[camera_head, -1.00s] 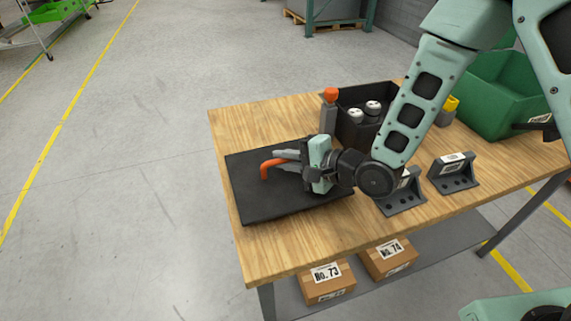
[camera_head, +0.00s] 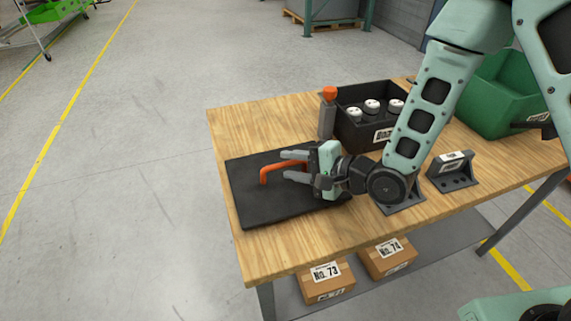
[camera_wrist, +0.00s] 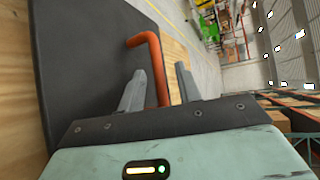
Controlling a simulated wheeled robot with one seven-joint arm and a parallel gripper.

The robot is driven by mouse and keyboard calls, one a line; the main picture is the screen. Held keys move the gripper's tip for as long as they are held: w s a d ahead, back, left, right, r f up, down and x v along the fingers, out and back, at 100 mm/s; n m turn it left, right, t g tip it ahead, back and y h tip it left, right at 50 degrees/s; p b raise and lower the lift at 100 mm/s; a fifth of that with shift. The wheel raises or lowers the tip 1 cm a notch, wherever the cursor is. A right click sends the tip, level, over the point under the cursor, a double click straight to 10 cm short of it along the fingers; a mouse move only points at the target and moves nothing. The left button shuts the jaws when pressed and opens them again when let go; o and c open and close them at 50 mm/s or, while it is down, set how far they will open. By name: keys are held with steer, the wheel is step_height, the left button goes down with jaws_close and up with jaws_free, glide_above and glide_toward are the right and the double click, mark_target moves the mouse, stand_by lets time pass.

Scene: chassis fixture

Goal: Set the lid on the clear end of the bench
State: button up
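The lid is a flat black panel (camera_head: 262,205) with an orange bent handle (camera_head: 270,169). It appears to lie flat on the left end of the wooden bench (camera_head: 232,123). My gripper (camera_head: 294,166) is low over the lid's right part, its fingers pointing left, one on each side of the handle. In the wrist view the handle (camera_wrist: 149,58) runs between the two spread fingertips (camera_wrist: 162,82), with a gap showing on both sides. The black panel (camera_wrist: 88,60) fills the left of that view. My wrist hides part of the lid's right edge.
Grey brackets (camera_head: 453,172) stand right of the lid, one partly behind my arm. A black bin (camera_head: 361,134) with white-capped parts and an orange-topped grey post (camera_head: 328,115) stand behind. A green bin (camera_head: 497,100) is at the back right. Boxes (camera_head: 327,283) sit on the lower shelf.

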steer(key=v, duration=0.7)
steer(key=shift+r, duration=0.25)
steer(key=p, duration=0.3)
steer(key=shift+s+d+r, duration=0.2)
steer(key=shift+d, duration=0.1)
steer(key=shift+s+d+p, duration=0.45)
steer(key=shift+d+p, duration=0.15)
steer(key=shift+p, duration=0.5)
steer(key=n, duration=0.1)
steer(key=n+g+h, duration=0.1)
steer(key=n, duration=0.1)
steer(key=shift+w+a+h, duration=0.1)
steer(key=shift+a+h, duration=0.2)
steer(key=shift+a, duration=0.05)
steer(key=shift+a+r+n+g+h, duration=0.1)
steer(key=shift+n+g+h, duration=0.1)
steer(key=shift+n+h, duration=0.25)
steer(key=shift+r+n+g+h, duration=0.15)
steer(key=shift+n+g+h, duration=0.1)
steer(key=shift+n, duration=0.3)
steer(key=s+d+r+n+g+h, duration=0.1)
steer(key=s+r+n+g+h, duration=0.2)
steer(key=s+r+n, duration=0.3)
steer(key=s+d+r+n+g+h, duration=0.2)
steer(key=s+r+n+h, duration=0.3)
steer(key=s, duration=0.8)
steer(key=shift+d+r+n+g, duration=0.2)
steer(key=shift+r+n+g, duration=0.35)
steer(key=shift+r, duration=0.45)
